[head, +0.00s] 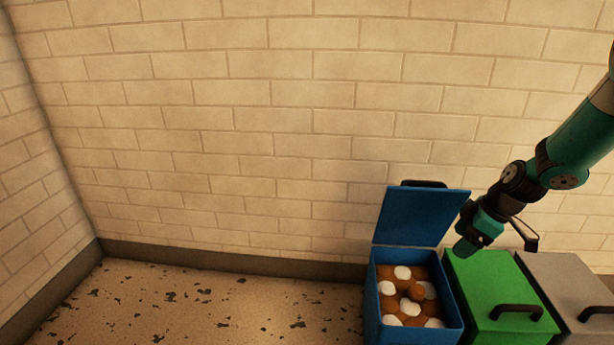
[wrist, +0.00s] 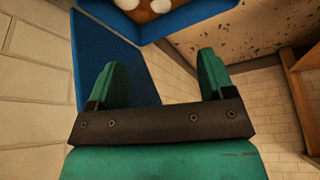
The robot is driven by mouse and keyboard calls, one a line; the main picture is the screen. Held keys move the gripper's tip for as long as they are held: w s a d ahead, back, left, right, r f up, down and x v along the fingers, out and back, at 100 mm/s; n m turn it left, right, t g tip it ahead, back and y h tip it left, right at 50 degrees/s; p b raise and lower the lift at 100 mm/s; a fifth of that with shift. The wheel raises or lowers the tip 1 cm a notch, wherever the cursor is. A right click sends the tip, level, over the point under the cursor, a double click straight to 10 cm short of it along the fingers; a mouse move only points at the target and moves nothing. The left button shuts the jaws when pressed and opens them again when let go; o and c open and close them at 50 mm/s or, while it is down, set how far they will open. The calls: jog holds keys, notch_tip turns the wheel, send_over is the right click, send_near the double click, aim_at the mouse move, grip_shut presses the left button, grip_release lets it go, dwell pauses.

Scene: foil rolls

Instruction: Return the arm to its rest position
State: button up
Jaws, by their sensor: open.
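My arm reaches in from the right edge of the head view, in teal and black. My gripper (head: 468,248) hangs above the gap between the blue bin and the green bin, near the blue bin's raised lid. In the wrist view my gripper (wrist: 163,80) shows two teal fingers spread wide apart with nothing between them. The blue bin (head: 373,305) stands open with its lid (head: 420,217) up. Several brown and white rounded items (head: 408,295) lie inside it. The bin's rim also shows at the top of the wrist view (wrist: 195,22).
A green bin (head: 490,290) with a shut lid and black handle stands right of the blue bin. A grey bin (head: 565,285), also shut, stands beyond it. A brick wall (head: 280,120) runs behind. The speckled floor (head: 210,305) to the left is clear.

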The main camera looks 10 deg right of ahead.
jog(key=s+a+r+m+g+p, duration=0.15)
jog(key=s+a+r, duration=0.25)
jog(key=a+r, duration=0.55)
jog(key=s+a+r+p, duration=0.35)
jog(key=a+r, duration=0.45)
jog(key=a, duration=0.3)
jog(key=s+a+r+m+p, duration=0.1)
jog(key=s+a+r, duration=0.2)
jog(key=s, duration=0.2)
jog(key=s+a+r+g, duration=0.1)
jog(key=s+a+r, duration=0.15)
jog(key=s, duration=0.35)
jog(key=s+a+r+m+p, duration=0.1)
jog(key=s+a+r, duration=0.2)
jog(key=s, duration=0.2)
notch_tip(320, 180, up, 37)
jog(key=p, duration=3.7)
jog(key=shift+s+r+y+p, duration=0.2)
jog(key=shift+s+y+p, duration=0.1)
